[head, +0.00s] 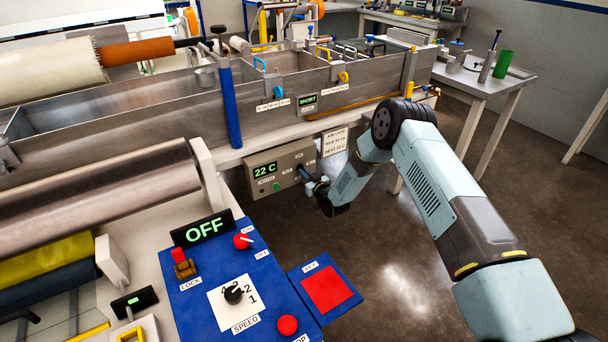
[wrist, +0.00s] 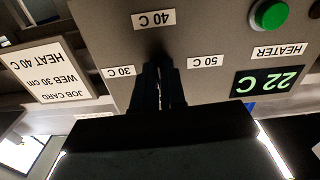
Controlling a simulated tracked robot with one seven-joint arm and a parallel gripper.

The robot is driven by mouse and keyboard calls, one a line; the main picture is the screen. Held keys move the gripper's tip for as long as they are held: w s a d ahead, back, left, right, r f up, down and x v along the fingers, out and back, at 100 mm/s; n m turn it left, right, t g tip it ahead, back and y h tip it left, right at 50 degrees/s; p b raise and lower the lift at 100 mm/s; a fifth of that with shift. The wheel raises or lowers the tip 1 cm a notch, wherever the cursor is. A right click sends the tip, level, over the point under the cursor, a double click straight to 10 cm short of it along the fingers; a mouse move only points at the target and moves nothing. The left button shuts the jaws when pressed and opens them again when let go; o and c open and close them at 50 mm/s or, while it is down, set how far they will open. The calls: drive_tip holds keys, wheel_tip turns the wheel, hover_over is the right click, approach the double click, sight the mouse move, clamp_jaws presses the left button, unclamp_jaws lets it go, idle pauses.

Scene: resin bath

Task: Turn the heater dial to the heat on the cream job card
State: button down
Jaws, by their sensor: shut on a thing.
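The grey heater box (head: 282,166) is mounted below the bath, with a green display reading 22 C (head: 265,170). It also shows upside down in the wrist view, with 22 C on its display (wrist: 268,82). My gripper (wrist: 160,72) is shut on the heater dial between the labels 30 C (wrist: 119,72), 40 C (wrist: 154,19) and 50 C (wrist: 205,62). The fingers hide the dial, so I cannot tell its pointer setting. In the head view my gripper (head: 307,178) is at the box front. The cream job card (wrist: 62,68) reads WEB 30 cm, HEAT 40 C.
A green button (wrist: 270,14) is on the heater box close to the dial. The steel bath (head: 150,120) is above the box. A blue control panel (head: 200,295) reading OFF is in front at left. Open floor (head: 390,260) lies to the right.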

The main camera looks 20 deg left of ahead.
drive_tip(key=shift+d+f+m, duration=0.15)
drive_tip(key=shift+m, duration=0.15)
drive_tip(key=c, duration=1.5)
unclamp_jaws()
drive_tip(key=o, duration=0.3)
drive_tip(key=v, duration=1.3)
drive_tip(key=shift+s+d, duration=0.2)
